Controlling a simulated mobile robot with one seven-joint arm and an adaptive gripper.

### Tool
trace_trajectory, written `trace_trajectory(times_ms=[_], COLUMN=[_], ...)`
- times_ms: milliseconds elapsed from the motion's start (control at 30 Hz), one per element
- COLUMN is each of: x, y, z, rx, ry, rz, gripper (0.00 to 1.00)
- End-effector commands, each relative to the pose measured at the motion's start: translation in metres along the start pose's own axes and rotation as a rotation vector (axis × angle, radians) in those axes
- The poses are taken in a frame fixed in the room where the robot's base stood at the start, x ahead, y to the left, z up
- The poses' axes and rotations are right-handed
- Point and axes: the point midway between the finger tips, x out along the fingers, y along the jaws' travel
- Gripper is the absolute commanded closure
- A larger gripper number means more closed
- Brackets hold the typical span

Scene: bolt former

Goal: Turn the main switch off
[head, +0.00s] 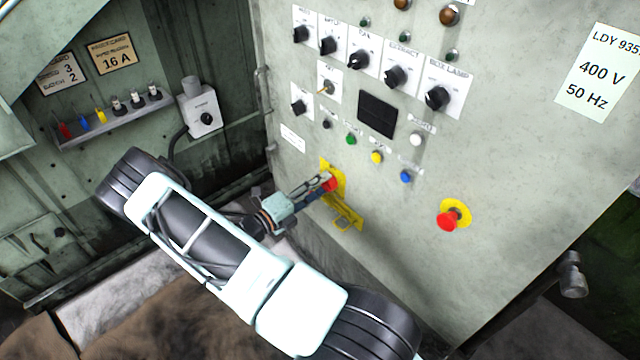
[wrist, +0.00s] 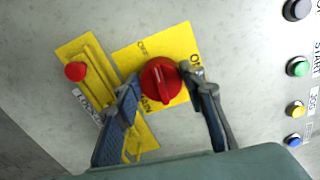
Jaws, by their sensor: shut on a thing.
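The main switch is a red rotary knob (wrist: 160,80) on a yellow plate (wrist: 185,42) marked with partly covered lettering. In the head view the knob (head: 329,183) sits low on the grey panel, partly hidden by my gripper (head: 318,187). In the wrist view my gripper (wrist: 162,88) has one finger on each side of the knob and is shut on it. A yellow lockout bracket (wrist: 92,62) with a small red knob (wrist: 75,71) is beside the plate, on the left in the wrist view. My left finger passes over part of this bracket.
A red emergency stop (head: 448,220) on a yellow disc sits to the right on the panel. Green (head: 351,139), yellow (head: 376,157) and blue (head: 405,176) buttons are above my gripper. Several black selector knobs line the top. A shelf (head: 112,117) is on the left wall.

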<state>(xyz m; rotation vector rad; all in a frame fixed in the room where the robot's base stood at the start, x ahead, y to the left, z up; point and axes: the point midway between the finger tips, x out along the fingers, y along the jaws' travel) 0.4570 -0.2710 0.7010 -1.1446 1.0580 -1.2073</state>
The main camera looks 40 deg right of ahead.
Motion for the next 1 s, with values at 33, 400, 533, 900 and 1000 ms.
trace_trajectory(times_ms=[33,400,533,900,1000], x=[0.0000,0.0002,0.0002,0.0002,0.0002], y=[-0.0001,0.0010,0.0011,0.0010,0.0010], z=[-0.0001,-0.0005,-0.0006,-0.0006,-0.0005], rx=[-0.026,-0.139,-0.148,-0.149,-0.149], ry=[0.000,0.000,0.001,0.000,0.000], rz=[0.001,0.000,0.000,0.000,0.000], gripper=[0.87,0.87,0.87,0.58,0.47])
